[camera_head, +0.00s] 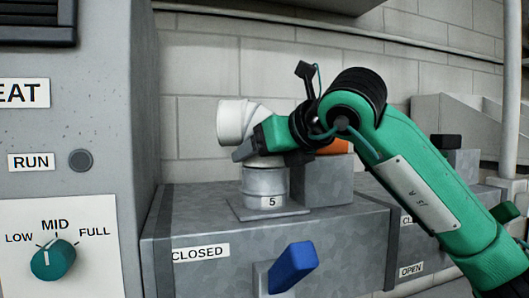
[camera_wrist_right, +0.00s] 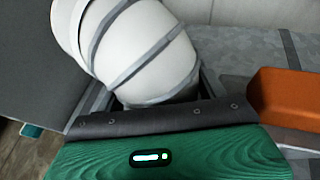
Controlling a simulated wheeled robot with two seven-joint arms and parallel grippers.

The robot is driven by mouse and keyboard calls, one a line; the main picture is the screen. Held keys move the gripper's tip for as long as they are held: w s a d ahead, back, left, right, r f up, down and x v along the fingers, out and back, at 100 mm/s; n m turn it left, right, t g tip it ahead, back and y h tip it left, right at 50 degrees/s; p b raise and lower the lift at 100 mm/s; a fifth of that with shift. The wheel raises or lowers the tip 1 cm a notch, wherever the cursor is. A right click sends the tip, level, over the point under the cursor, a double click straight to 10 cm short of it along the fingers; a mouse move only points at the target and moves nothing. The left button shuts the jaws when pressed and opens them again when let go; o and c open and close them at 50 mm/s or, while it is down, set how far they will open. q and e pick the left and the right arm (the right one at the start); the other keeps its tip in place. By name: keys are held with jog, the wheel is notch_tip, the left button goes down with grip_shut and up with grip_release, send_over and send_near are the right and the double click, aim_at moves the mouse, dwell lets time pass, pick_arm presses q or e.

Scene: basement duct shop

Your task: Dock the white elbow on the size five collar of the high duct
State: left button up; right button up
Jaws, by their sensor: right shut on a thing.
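The white elbow (camera_head: 236,121) is upright above the grey metal collar (camera_head: 265,188) marked 5, with its upper mouth facing left. Its lower end meets the collar's top rim in the head view; I cannot tell whether it is seated or just above. The collar stands on a square plate on the high duct (camera_head: 340,240). My right gripper (camera_head: 246,151) is shut on the elbow near its lower part, coming from the right. The ribbed elbow (camera_wrist_right: 145,45) fills the upper left of the wrist view, and its lower end is hidden behind the gripper. My left gripper is not in view.
A grey block (camera_head: 322,182) stands right of the collar, with an orange thing (camera_head: 335,147) on top, partly behind my arm. A blue lever (camera_head: 293,267) sticks out of the duct's front by a CLOSED label. A grey control cabinet (camera_head: 100,130) stands at left, a block wall behind.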

jog(key=shift+f, duration=0.15)
jog(key=o, duration=0.8)
jog(key=shift+s+d+r+b, duration=0.2)
jog(key=shift+s+d+b, duration=0.15)
jog(key=shift+s+d, duration=0.1)
jog(key=b+v, duration=0.2)
jog(key=v, duration=0.7)
jog(key=shift+s+d+r, duration=0.2)
jog(key=shift+s, duration=0.1)
